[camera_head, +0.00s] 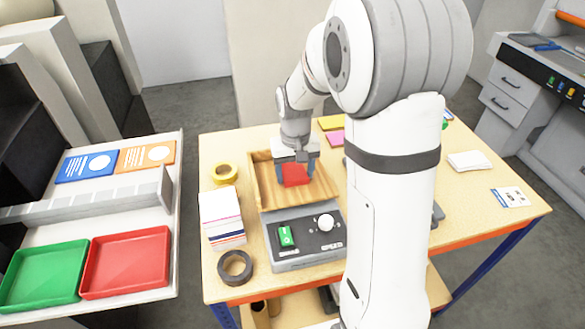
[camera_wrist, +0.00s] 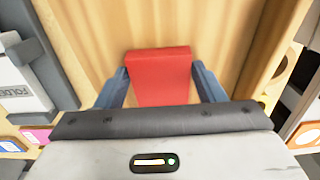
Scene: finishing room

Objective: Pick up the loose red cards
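The red cards (camera_head: 295,176) show as one compact block over the shallow wooden tray (camera_head: 262,184). In the wrist view the red block (camera_wrist: 160,80) lies between my two blue-grey fingers. My gripper (camera_head: 296,172) points down over the tray, with one finger against each side of the block. It looks shut on the block; no clear gap shows at the fingertips. In the wrist view my gripper (camera_wrist: 160,88) hides the near end of the block. I cannot tell whether the block touches the tray floor.
A grey control box (camera_head: 300,238) stands at the tray's front. A white card stack (camera_head: 220,213), yellow tape roll (camera_head: 224,173) and dark tape roll (camera_head: 235,266) lie left. Green (camera_head: 42,278) and red (camera_head: 125,262) trays sit on the left table. My arm hides the table's middle.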

